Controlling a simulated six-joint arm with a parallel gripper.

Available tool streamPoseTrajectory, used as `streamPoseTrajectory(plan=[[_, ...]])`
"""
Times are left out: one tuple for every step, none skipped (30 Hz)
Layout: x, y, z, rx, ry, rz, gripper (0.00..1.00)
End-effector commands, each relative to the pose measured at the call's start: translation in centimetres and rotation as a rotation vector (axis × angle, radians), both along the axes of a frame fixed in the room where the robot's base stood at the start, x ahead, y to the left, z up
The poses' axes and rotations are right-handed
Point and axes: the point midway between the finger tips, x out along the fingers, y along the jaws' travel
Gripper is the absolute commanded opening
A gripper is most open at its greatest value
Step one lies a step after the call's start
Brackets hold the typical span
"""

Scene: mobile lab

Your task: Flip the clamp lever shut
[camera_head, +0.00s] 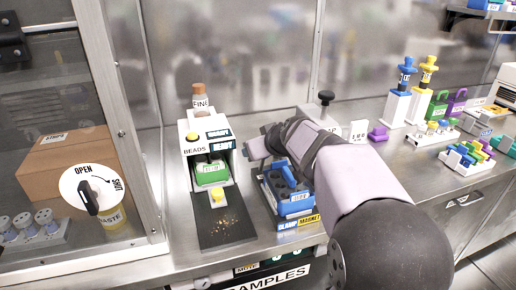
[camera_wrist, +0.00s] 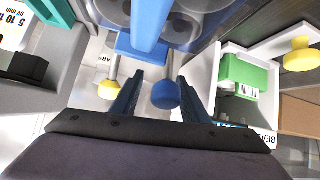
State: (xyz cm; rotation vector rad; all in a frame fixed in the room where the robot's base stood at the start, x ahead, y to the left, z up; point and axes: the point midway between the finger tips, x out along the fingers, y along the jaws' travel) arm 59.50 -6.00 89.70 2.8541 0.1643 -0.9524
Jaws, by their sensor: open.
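The clamp unit (camera_head: 292,207) is a blue block with dark round wells, above a "CLAMP MAGNET" label. My arm partly covers it in the head view. In the wrist view its blue part (camera_wrist: 140,48) is at the top, with a blue bar running upward. A blue ball knob (camera_wrist: 165,95) on a thin metal rod appears between my fingers, and a yellow knob (camera_wrist: 108,88) on a similar rod is just left of them. I cannot tell for certain which knob belongs to the clamp lever. My gripper (camera_wrist: 163,92) is open, with no visible grip on the blue knob.
A white bead dispenser (camera_head: 190,150) with a green container (camera_head: 211,172) stands left of my gripper. A dark tray (camera_head: 226,228) with spilled beads lies before it. A glass cabinet with an OPEN/SHUT dial (camera_head: 80,185) is farther left. Colored racks (camera_head: 467,153) stand at right.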

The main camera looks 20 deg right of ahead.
Motion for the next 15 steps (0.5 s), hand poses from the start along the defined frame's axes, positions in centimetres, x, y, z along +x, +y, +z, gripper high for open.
streamPoseTrajectory(plan=[[0.0,0.0,0.0,0.0,0.0,0.0,0.41],[-0.1,0.0,0.1,0.0,0.0,0.0,0.41],[-0.2,0.0,0.2,0.0,0.0,0.0,0.41],[-0.3,0.0,0.3,0.0,-0.001,0.0,0.41],[-0.5,0.0,0.5,0.001,-0.001,-0.001,0.41],[-0.8,-0.1,0.7,0.0,-0.002,-0.001,0.41],[-1.0,-0.1,0.9,0.001,-0.003,-0.001,0.41],[-1.3,-0.1,1.1,0.0,-0.003,-0.001,0.41],[-1.7,-0.1,1.5,0.0,-0.003,-0.001,0.41],[-2.0,-0.2,1.7,-0.001,-0.003,0.0,0.41],[-2.4,-0.2,2.0,-0.002,-0.003,-0.001,0.41],[-2.8,-0.3,2.3,-0.002,-0.003,-0.001,0.41],[-3.2,-0.3,2.5,-0.001,-0.002,-0.001,0.41],[-3.5,-0.3,2.8,-0.001,-0.003,-0.001,0.41],[-3.9,-0.4,3.1,0.0,-0.003,-0.002,0.41]])
